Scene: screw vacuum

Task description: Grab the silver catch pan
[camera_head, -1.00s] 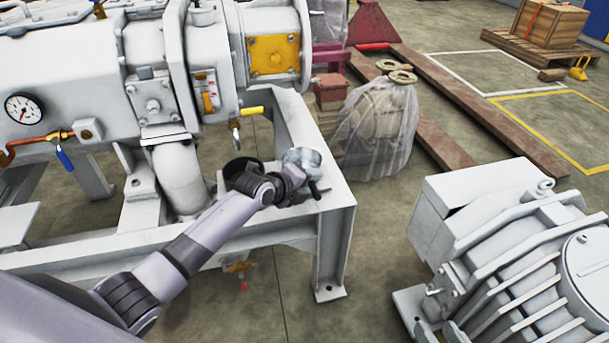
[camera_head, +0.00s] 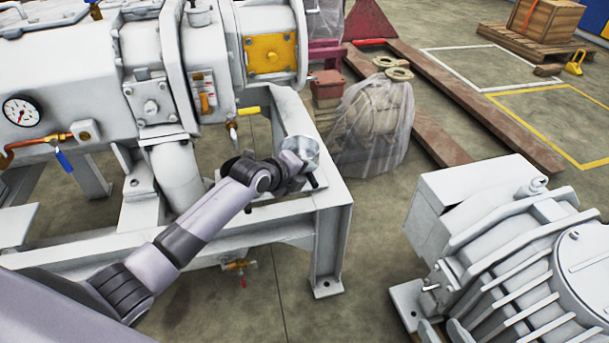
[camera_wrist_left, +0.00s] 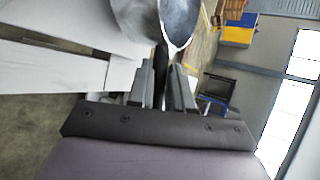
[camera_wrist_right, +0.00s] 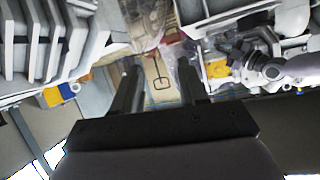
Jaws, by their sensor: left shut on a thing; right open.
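The silver catch pan (camera_head: 302,147) is a small round metal bowl with a dark handle. In the head view it is above the corner of the white steel frame, apparently lifted and tilted. My left gripper (camera_head: 303,176) is at its handle. In the left wrist view, my left gripper (camera_wrist_left: 161,80) is shut on the dark handle (camera_wrist_left: 160,58), with the pan's shiny bowl (camera_wrist_left: 180,22) just beyond the fingertips. My right gripper (camera_wrist_right: 158,75) shows only in the right wrist view, open and empty, well apart from the pan.
The white frame (camera_head: 328,240) and the vacuum machine (camera_head: 70,60) with a yellow-handled valve (camera_head: 249,111) surround my left arm. A plastic-wrapped item (camera_head: 372,125) stands behind the pan. A finned white machine (camera_head: 520,235) stands at right. Floor between them is clear.

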